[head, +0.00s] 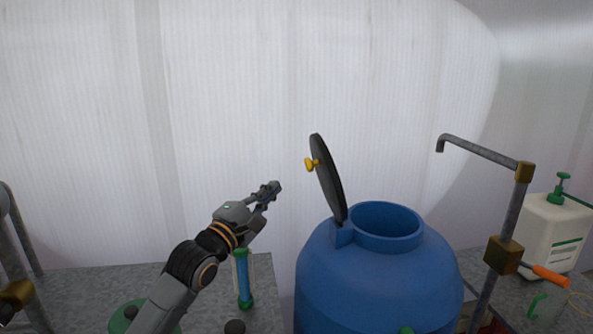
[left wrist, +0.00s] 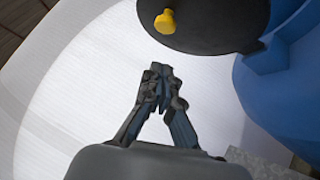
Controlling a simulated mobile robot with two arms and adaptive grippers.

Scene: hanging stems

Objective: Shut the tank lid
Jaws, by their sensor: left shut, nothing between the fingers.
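The blue tank (head: 385,278) stands right of centre in the head view, with its round mouth open on top. Its black lid (head: 329,180) is raised, nearly upright, on the left side of the mouth, with a yellow knob (head: 311,164) facing left. In the left wrist view the lid (left wrist: 215,22) is at the top, its yellow knob (left wrist: 165,21) near its left edge, and the tank (left wrist: 285,90) is at the right. My left gripper (head: 274,187) is shut and empty, left of the lid and apart from it. Its fingers (left wrist: 160,72) also show in the left wrist view. My right gripper is not visible.
A grey pipe with a spout (head: 480,150) and an orange-handled valve (head: 550,275) stands right of the tank. A white bottle with a green pump (head: 551,235) is at the far right. A blue and green tube (head: 243,278) stands below my left gripper.

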